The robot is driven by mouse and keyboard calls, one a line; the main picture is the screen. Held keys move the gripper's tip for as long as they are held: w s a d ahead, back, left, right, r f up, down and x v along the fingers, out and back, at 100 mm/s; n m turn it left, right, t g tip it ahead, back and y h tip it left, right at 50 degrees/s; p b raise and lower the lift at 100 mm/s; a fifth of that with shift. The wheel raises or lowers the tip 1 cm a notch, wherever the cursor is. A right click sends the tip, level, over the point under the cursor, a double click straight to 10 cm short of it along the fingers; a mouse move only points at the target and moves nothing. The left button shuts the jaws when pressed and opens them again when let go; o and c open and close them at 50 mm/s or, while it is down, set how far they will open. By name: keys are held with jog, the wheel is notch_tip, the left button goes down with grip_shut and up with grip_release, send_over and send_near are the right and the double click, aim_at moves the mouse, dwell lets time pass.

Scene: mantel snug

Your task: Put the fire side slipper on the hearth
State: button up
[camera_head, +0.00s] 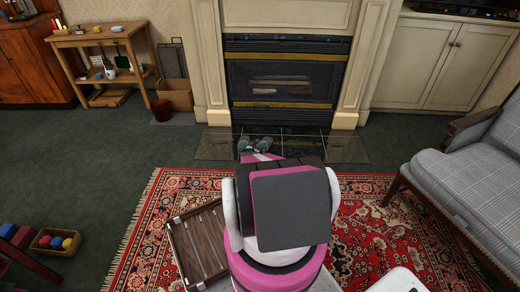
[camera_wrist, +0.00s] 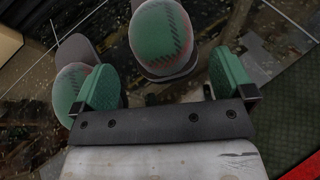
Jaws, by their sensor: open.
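Two green plaid slippers with grey parts lie side by side on the dark tiled hearth (camera_head: 215,146). In the head view the left slipper (camera_head: 244,144) and the right slipper (camera_head: 264,144) show just beyond my arm. In the wrist view my gripper (camera_wrist: 164,78) is open, with a green pad on each finger. The right slipper (camera_wrist: 162,35) is ahead, between the lines of the two fingers, and nothing is gripped. The left slipper (camera_wrist: 70,92) is beside the left finger, which partly covers it. Whether they touch I cannot tell.
The fireplace (camera_head: 283,75) stands behind the hearth. A grey sofa (camera_head: 465,165) is at right. A basket of balls (camera_head: 56,241) is at lower left. Green carpet at left is mostly clear.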

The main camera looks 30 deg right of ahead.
jog(key=v, duration=0.5)
jog(key=shift+s+a+r, duration=0.15)
jog(key=shift+s+r, duration=0.05)
jog(key=shift+r, duration=0.15)
jog(key=s+a+r+m+g+y, duration=0.15)
jog(key=s+a+r+m, duration=0.3)
jog(key=r, duration=0.45)
jog(key=s+a+r+m+g, duration=0.2)
jog(key=s+a+r+m, duration=0.3)
jog(key=r, duration=0.4)
jog(key=s+a+r+m+g, duration=0.1)
jog(key=s+a+r+m, duration=0.25)
jog(key=a+r, duration=0.35)
jog(key=s+a+r+m+g+y, duration=0.2)
jog(key=s+a+r+m+y, duration=0.8)
jog(key=s+a+r, duration=1.2)
jog(key=a, duration=0.3)
jog(key=shift+s+r, duration=0.25)
jog(key=shift+r, duration=0.05)
jog(key=shift+d+g, duration=0.2)
jog(key=shift+g, duration=0.05)
